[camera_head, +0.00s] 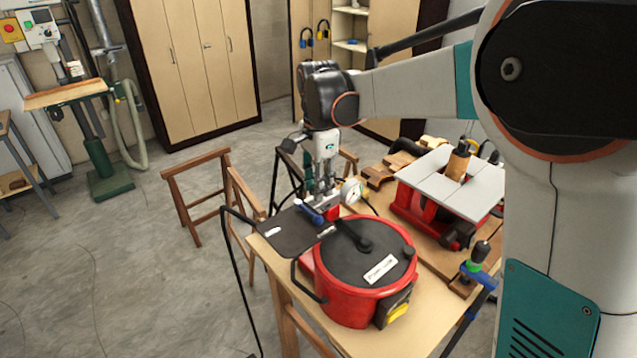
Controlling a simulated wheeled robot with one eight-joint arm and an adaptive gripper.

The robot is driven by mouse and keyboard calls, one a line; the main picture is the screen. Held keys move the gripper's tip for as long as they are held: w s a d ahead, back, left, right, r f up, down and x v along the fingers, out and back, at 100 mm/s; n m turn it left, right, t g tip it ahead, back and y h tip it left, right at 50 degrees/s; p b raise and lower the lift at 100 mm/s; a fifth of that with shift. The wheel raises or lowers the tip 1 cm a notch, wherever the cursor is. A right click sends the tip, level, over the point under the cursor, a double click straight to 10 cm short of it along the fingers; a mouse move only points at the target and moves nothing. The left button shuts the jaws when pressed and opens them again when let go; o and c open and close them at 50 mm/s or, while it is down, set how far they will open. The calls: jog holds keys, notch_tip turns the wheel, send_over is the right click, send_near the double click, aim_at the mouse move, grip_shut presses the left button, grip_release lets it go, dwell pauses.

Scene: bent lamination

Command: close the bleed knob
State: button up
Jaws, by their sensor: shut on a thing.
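A red round vessel (335,288) with a black lid (372,254) stands on the wooden workbench. At its back left is a small fitting with a blue part (309,214) and a red part (332,213). A round white gauge (352,191) sits just right of it. My gripper (323,200) points down over this fitting from above. Its fingers are shut on a small part there, which seems to be the bleed knob. The fingers largely hide the knob, so its turn angle cannot be told.
A flat black sheet (284,234) lies left of the vessel. A red machine with a pale top (456,183) stands behind right. A wooden sawhorse (207,190) stands left on open floor.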

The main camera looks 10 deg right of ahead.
jog(key=o, duration=1.1)
notch_tip(320, 180, up, 12)
dwell(0.4)
